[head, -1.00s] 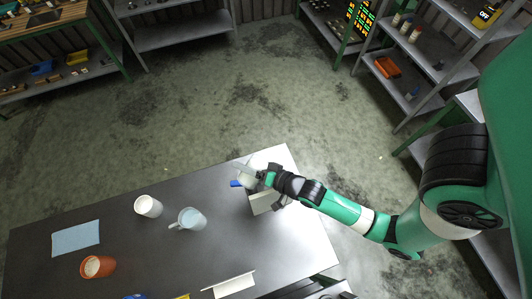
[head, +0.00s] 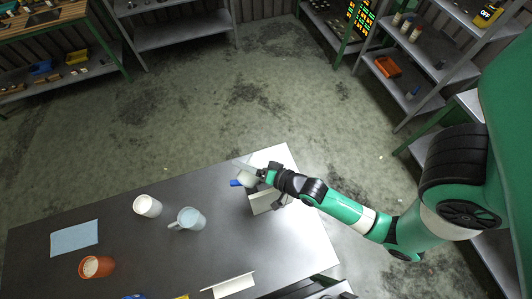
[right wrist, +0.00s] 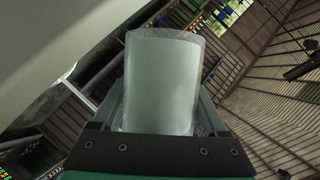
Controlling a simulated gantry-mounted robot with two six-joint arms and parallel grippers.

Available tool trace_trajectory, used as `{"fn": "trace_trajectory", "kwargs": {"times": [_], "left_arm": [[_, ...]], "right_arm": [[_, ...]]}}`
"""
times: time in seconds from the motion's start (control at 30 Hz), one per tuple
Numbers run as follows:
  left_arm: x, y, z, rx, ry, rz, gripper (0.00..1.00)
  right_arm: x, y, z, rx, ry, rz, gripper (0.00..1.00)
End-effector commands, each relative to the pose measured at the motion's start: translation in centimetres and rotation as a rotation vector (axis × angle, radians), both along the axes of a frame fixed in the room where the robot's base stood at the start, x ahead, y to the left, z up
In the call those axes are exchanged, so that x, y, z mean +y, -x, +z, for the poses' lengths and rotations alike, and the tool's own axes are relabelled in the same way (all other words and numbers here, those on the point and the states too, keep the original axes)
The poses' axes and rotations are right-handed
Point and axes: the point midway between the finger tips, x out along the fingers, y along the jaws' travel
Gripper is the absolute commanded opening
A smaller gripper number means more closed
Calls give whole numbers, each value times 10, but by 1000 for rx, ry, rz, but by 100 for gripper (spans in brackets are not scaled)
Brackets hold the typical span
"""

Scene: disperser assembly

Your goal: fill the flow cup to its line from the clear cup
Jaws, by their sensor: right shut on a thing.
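My right gripper (head: 262,175) is shut on a clear cup (right wrist: 162,85), which holds a pale, milky liquid and fills the middle of the right wrist view. In the head view the cup is small and partly hidden by the gripper, over the far right part of the table. A pale stand (head: 262,203) is below the gripper, with a blue part (head: 236,183) at its left. I cannot make out the flow cup or its line; the arm covers much of that area. My left gripper is not in view.
On the dark table (head: 130,245) are a translucent jug with a handle (head: 191,219), a white cup (head: 147,206), an orange cup (head: 97,267), a blue cloth (head: 75,238) and a white angled piece (head: 229,286). The table between the jug and the stand is clear.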

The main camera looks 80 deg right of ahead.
Motion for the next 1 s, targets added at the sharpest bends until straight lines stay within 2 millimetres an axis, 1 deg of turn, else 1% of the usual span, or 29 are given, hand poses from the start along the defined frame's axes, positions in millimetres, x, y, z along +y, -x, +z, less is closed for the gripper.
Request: {"fn": "trace_trajectory", "kwargs": {"times": [1.0], "left_arm": [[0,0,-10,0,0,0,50]], "right_arm": [[0,0,3,-27,-45,-1,0]]}}
